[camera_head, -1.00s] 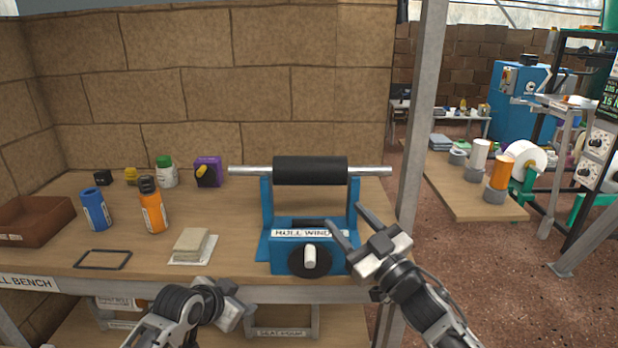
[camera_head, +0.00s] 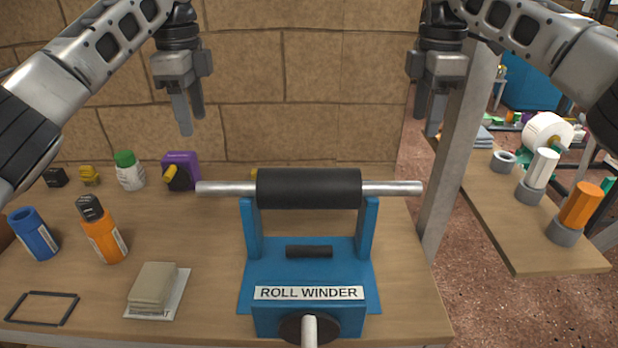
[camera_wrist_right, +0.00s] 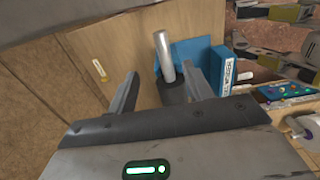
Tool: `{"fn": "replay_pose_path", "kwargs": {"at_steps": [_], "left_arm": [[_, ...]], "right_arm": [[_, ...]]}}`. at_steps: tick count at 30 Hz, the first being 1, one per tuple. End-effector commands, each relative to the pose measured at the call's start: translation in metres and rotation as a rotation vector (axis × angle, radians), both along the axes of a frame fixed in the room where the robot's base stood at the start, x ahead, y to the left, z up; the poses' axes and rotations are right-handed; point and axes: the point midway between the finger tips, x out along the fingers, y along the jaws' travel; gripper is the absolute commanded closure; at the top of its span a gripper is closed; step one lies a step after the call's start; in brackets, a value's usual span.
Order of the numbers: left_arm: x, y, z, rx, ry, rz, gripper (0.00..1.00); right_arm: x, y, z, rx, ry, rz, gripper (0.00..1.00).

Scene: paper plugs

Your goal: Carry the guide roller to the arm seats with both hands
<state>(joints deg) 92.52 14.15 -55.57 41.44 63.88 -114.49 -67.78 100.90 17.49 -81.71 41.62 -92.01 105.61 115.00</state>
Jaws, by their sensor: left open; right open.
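The guide roller, a black cylinder (camera_head: 309,188) with a silver shaft sticking out at both ends, lies level across the tops of the two upright arms of the blue roll winder (camera_head: 265,275). The exact contact at the arm seats is hidden. My left gripper (camera_head: 191,122) is open and empty, pointing down, above and behind the left shaft end. My right gripper (camera_head: 427,122) is open and empty, above and behind the right shaft end. In the right wrist view, the silver shaft end (camera_wrist_right: 164,58) and black roller (camera_wrist_right: 173,92) appear between the open fingers (camera_wrist_right: 157,66), beyond them.
On the bench's left stand a blue bottle (camera_head: 34,235), an orange bottle (camera_head: 103,232), a white bottle (camera_head: 129,172) and a purple box (camera_head: 181,170). A beige block (camera_head: 153,284) lies left of the winder. A grey post (camera_head: 455,160) rises at the right, close to my right arm.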

Motion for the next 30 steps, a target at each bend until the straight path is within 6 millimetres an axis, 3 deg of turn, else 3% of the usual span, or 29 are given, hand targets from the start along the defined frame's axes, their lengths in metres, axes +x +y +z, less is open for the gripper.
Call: {"fn": "replay_pose_path", "kwargs": {"at_steps": [7,11,30], "left_arm": [[0.000,0.000,-0.004,0.000,-0.001,0.001,0.49],[0.000,0.000,-0.017,0.001,0.000,0.001,0.49],[0.000,0.001,-0.137,0.000,0.000,0.003,0.49]], "right_arm": [[0.000,0.001,-0.004,0.004,0.001,0.005,0.49],[0.000,0.001,-0.018,0.004,0.002,0.006,0.49],[-0.001,0.002,-0.137,0.006,0.003,0.007,0.49]]}}
